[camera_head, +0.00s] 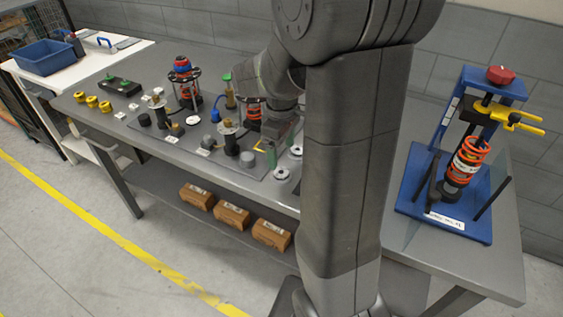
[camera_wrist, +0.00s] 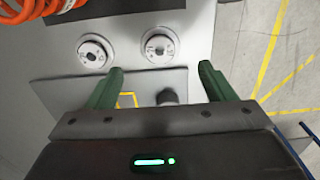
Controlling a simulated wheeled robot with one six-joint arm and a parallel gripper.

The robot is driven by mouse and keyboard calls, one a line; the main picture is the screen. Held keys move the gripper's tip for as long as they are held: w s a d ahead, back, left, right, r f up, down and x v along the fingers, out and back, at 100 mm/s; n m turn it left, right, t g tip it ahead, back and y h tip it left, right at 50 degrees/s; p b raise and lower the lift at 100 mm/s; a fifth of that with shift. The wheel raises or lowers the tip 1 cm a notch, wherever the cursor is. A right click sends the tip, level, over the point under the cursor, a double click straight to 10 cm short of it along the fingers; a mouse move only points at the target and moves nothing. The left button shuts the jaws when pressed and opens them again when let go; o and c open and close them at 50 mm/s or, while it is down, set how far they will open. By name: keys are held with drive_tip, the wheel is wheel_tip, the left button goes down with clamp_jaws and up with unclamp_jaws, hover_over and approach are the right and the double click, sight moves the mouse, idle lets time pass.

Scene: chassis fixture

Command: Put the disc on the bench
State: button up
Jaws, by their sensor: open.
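Two pale round discs with centre holes lie flat on the grey bench (camera_head: 228,168). In the wrist view one disc (camera_wrist: 93,52) is at the left and the other disc (camera_wrist: 158,47) lies just beyond the fingertips. In the head view they show as a front disc (camera_head: 281,173) and a rear disc (camera_head: 296,151), partly beside my arm. I cannot tell which one the task means. My gripper (camera_wrist: 161,70) is open, with its green fingers apart and nothing between them. In the head view my gripper (camera_head: 268,150) hangs over the right part of the bench, close to the discs.
A dark mat with knobs, posts and spring assemblies (camera_head: 185,85) fills the bench left of my gripper. A blue spring-compressor stand (camera_head: 465,220) is at the right. Yellow rings (camera_head: 92,101) lie at the far left. Wooden boxes (camera_head: 232,215) sit on the lower shelf.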

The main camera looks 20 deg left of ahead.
wheel_tip(320, 180, up, 5)
drive_tip(key=shift+f, duration=0.1)
idle(0.3)
